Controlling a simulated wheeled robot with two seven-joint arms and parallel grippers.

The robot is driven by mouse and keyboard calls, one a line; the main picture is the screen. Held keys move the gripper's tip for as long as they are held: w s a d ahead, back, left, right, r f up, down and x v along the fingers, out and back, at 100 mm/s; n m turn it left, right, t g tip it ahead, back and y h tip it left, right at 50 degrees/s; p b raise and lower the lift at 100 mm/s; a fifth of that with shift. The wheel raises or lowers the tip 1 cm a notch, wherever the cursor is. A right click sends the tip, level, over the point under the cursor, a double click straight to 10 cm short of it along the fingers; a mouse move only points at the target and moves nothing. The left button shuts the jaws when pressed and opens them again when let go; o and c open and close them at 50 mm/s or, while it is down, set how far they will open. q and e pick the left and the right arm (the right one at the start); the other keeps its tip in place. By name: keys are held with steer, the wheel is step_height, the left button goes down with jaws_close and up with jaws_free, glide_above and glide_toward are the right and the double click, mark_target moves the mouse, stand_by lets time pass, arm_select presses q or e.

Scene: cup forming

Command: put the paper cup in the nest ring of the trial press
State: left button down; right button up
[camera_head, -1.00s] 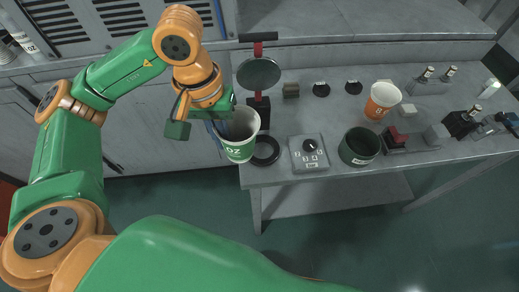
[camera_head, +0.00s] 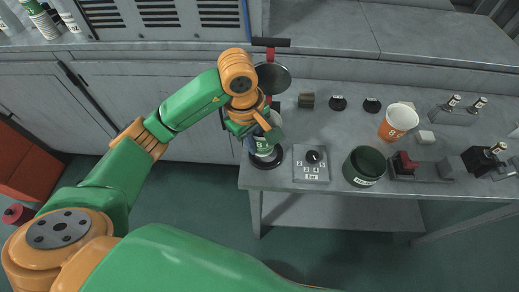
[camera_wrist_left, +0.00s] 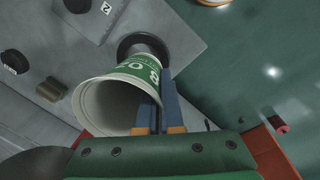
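The paper cup (camera_head: 264,147), white with a green band, is in my left gripper (camera_head: 266,128). In the left wrist view the cup (camera_wrist_left: 108,103) has its open mouth toward the camera, and the blue fingers (camera_wrist_left: 160,110) are closed on its wall at the right side. The black nest ring (camera_head: 270,163) lies on the bench at the foot of the trial press (camera_head: 272,78), a dark round plate with a red lever. The cup's base overlaps the ring (camera_wrist_left: 143,42). I cannot tell whether it is seated. My right gripper is not in view.
A grey control box with a knob (camera_head: 311,164) stands right of the ring. Farther right are a dark green bin (camera_head: 364,166), an orange cup (camera_head: 399,121) and a red-and-black device (camera_head: 405,163). Bench's left edge is close to the ring.

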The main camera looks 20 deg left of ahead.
mark_target(258, 154)
arm_select(q)
steer(key=f, duration=0.1)
steer(key=f+p, duration=0.1)
steer(key=f, duration=0.1)
steer(key=shift+w+d+f+p, duration=0.3)
steer(key=shift+d+f+p, duration=0.05)
steer(key=shift+f, duration=0.45)
steer(key=shift+f, duration=0.1)
steer(key=c, duration=1.5)
jaws_free()
steer(key=shift+b, duration=0.3)
steer(key=o, duration=0.4)
steer(key=shift+w+d, duration=0.1)
